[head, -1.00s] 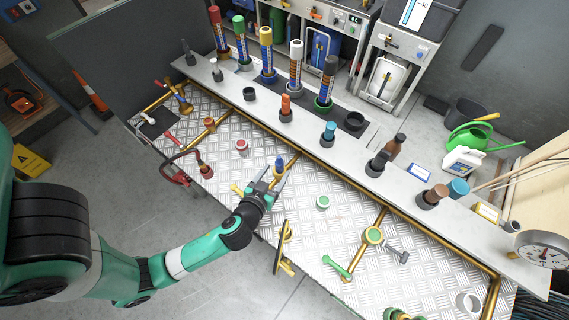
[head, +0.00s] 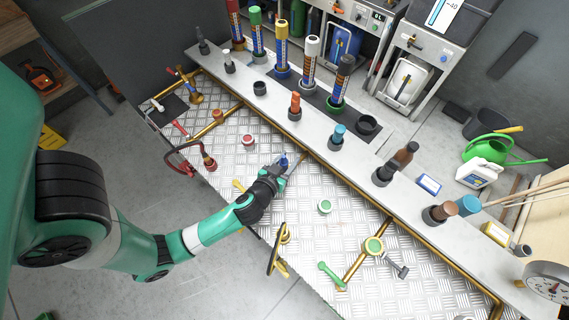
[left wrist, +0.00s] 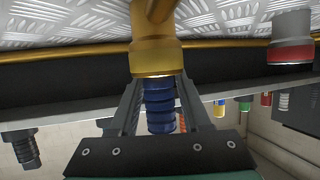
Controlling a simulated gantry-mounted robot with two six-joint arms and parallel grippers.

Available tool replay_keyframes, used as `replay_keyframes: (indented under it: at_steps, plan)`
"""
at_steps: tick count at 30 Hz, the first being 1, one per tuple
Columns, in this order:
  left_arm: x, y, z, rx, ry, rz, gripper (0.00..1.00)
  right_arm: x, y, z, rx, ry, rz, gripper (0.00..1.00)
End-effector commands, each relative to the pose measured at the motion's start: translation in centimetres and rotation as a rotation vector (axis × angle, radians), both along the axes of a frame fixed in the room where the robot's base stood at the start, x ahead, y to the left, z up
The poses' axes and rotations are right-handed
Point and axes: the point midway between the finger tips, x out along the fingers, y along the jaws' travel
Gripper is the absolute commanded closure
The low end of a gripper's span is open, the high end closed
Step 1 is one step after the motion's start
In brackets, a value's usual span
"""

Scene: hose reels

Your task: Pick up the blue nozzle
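The dark blue ribbed nozzle (left wrist: 159,104) stands at the brass fitting (left wrist: 155,55) in the left wrist view, between the two fingers of my left gripper (left wrist: 160,95). Narrow gaps seem to show on both sides of it, so the fingers look open around it. In the head view, the nozzle (head: 283,160) is a small blue spot at the tip of my left gripper (head: 284,166), over the metal tread plate. The gripper hides most of the brass fitting there. My right gripper is not in view.
A grey shelf (head: 315,148) runs behind the tread plate (head: 300,235), carrying coloured nozzles, including a teal one (head: 338,133). Brass pipes line the plate.

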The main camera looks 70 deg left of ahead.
Motion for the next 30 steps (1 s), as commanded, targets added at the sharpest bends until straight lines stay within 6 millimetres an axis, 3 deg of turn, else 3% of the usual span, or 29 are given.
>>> replay_keyframes:
  at_steps: [1, 7, 22, 26, 30]
  plan:
    - [0.0, 0.0, 0.0, 0.000, 0.000, 0.000, 0.64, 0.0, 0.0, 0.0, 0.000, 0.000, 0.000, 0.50]
    - [0.0, 0.0, 0.0, 0.000, 0.000, 0.000, 1.00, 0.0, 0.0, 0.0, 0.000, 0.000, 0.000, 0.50]
    - [0.1, -0.1, 0.5, 0.000, -0.001, -0.001, 1.00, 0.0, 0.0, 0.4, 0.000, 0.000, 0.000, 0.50]
    - [0.2, -0.2, 1.9, 0.000, -0.002, -0.006, 1.00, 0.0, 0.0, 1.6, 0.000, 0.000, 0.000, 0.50]
    - [0.4, -0.7, 4.7, 0.001, -0.001, -0.015, 1.00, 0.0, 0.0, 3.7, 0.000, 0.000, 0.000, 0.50]
